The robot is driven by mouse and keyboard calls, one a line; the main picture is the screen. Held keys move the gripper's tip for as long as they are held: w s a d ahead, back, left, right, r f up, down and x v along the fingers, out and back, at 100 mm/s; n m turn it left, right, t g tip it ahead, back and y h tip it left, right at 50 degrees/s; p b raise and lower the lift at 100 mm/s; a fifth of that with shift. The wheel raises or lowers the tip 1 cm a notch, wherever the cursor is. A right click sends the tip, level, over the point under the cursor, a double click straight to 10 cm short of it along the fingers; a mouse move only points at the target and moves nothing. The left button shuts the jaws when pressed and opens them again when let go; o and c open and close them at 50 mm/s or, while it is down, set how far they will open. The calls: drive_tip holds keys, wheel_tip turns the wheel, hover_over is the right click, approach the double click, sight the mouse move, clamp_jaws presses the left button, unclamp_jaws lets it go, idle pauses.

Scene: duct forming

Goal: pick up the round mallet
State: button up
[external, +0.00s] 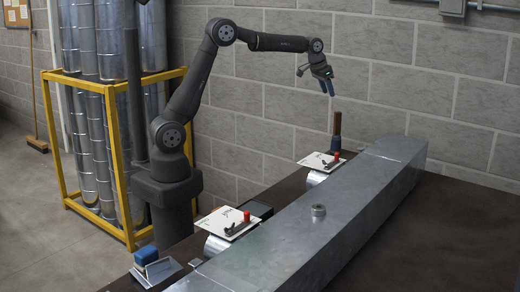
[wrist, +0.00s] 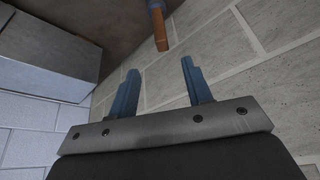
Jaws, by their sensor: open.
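My gripper (external: 327,87) is open and empty, with its blue fingers pointing down near the back wall. In the wrist view its two fingers (wrist: 160,68) are spread apart with nothing between them. A brown upright piece (external: 337,122), which looks like the mallet's handle, stands below and slightly right of my gripper, apart from it. In the wrist view a wooden handle-like piece with a blue end (wrist: 160,30) shows beyond the fingertips, near the top edge. No round mallet head can be made out.
A long metal duct (external: 300,225) lies along the dark table, with a small ring (external: 318,210) on top. White boards with red and dark items lie left of it, one near (external: 218,228) and one far (external: 310,162). The grey block wall (external: 420,60) is close behind my gripper.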

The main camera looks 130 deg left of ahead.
sight(340, 126)
drive_tip(key=x, duration=1.7)
drive_tip(key=shift+w+a+f, duration=0.1)
drive_tip(key=shift+w+a, duration=0.05)
drive_tip(key=shift+a, duration=0.15)
drive_tip(key=shift+c, duration=0.4)
clamp_jaws()
idle(0.4)
